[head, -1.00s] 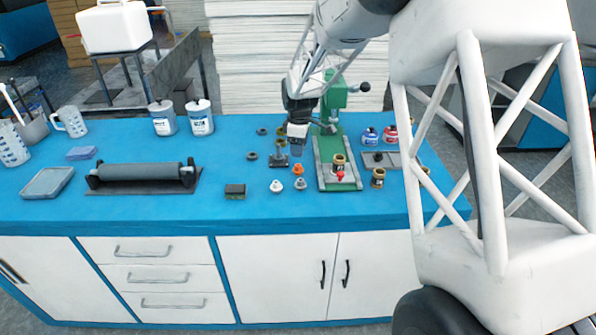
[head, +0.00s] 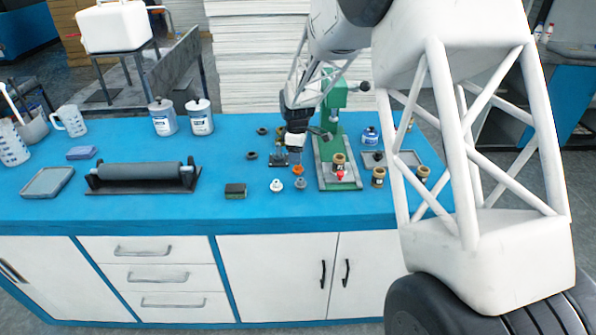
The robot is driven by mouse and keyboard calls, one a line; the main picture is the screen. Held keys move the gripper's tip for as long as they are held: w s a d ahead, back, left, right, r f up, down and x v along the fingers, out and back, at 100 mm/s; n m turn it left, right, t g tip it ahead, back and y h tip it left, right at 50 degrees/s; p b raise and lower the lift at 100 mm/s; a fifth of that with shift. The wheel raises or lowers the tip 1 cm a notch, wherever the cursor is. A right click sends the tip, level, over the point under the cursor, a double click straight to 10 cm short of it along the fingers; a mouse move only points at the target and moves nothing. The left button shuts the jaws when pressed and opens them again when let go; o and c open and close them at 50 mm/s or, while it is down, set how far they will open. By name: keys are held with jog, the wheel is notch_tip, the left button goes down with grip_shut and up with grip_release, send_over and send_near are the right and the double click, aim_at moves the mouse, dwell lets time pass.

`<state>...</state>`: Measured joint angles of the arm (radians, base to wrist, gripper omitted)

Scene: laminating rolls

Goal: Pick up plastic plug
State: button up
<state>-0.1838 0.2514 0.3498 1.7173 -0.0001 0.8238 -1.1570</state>
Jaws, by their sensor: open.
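Several small plug-like pieces sit on the blue bench (head: 230,214) in front of the green press. One is orange (head: 298,170), one is white (head: 276,185) and one is grey (head: 300,184). I cannot tell from their look which is the plastic plug. My gripper (head: 295,160) points down just above and behind the orange piece and overlaps the view near it. It is open, and nothing shows held in it. The gap between its fingers is too small to see clearly.
The green press (head: 331,120) stands right beside my gripper, with a brass-coloured cup (head: 339,161) on its base. Dark rings (head: 252,155) lie to the left. A dark block (head: 235,191) and a roller (head: 140,176) are farther left. The bench's front strip is clear.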

aim_at(298, 169)
dwell(0.3)
jog(key=shift+s+d+f, duration=0.15)
jog(key=shift+f, duration=2.4)
jog(key=shift+c, duration=0.2)
jog(key=c, duration=0.7)
